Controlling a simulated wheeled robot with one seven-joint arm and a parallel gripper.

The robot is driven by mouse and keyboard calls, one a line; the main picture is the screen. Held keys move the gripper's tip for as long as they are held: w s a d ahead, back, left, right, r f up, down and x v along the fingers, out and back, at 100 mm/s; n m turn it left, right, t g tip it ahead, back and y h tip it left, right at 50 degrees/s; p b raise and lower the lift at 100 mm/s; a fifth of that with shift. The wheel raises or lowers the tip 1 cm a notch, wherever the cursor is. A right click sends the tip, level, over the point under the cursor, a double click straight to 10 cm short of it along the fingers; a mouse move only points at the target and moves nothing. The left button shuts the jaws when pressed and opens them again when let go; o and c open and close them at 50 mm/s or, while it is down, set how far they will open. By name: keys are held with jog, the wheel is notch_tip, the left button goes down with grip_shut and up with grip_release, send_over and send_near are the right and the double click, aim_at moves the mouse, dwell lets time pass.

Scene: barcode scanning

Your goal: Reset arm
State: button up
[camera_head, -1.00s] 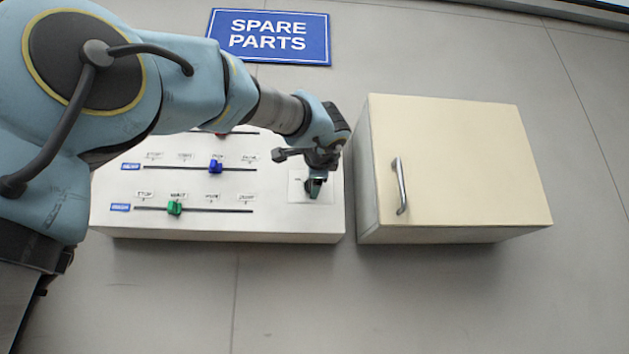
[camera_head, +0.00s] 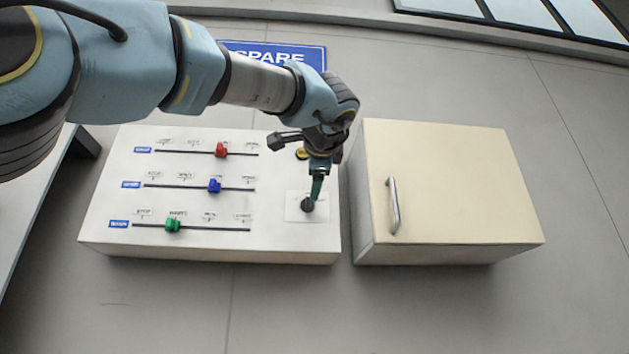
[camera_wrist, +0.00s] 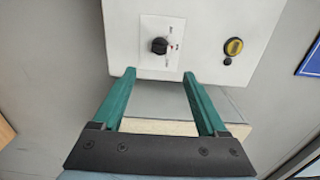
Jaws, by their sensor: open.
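My gripper (camera_head: 318,185) is in front of the right part of the white control panel (camera_head: 270,240), close to a black rotary knob (camera_head: 307,204) in the head view. In the wrist view my gripper's two green fingers (camera_wrist: 158,90) are spread apart with nothing between them. The black knob (camera_wrist: 159,45) shows beyond the fingertips on a pale square plate, apart from them. A yellow-and-black round button (camera_wrist: 233,47) is to its right; in the head view it is partly hidden behind my gripper.
The panel carries a red slider (camera_head: 221,150), a blue slider (camera_head: 214,186) and a green slider (camera_head: 172,225). A cream cabinet (camera_head: 460,190) with a shut door and metal handle (camera_head: 393,205) is to the right. A blue sign (camera_head: 300,52) is above, partly covered by my arm.

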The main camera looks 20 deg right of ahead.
dwell(0.3)
jog(key=w+f+n+g+y, duration=0.1)
jog(key=w+f, duration=0.2)
jog(key=f, duration=0.3)
jog(key=w+a+f+n+g+y, duration=0.1)
jog(key=w+f+g, duration=0.15)
jog(key=f, duration=0.45)
jog(key=w+f, duration=0.4)
jog(key=f, duration=0.2)
jog(key=w+a+f+n+g+y, duration=0.1)
jog(key=w+a+f+n+g, duration=0.3)
jog(key=f, duration=0.7)
jog(key=a+f+n+g+y, duration=0.1)
jog(key=a+f+y, duration=0.1)
jog(key=a+f, duration=0.65)
jog(key=s+a+f+n+g, duration=0.2)
jog(key=a+f+n, duration=0.15)
jog(key=f, duration=0.55)
jog(key=s+a+f+n+g, duration=0.2)
jog(key=a+f, duration=0.2)
jog(key=f, duration=0.5)
jog(key=s+a+f+n+g, duration=0.3)
jog(key=s+a+f+n, duration=0.5)
jog(key=s+f, duration=0.3)
jog(key=shift+s+a+f, duration=0.15)
jog(key=shift+a+f, duration=0.5)
jog(key=shift+f, duration=0.25)
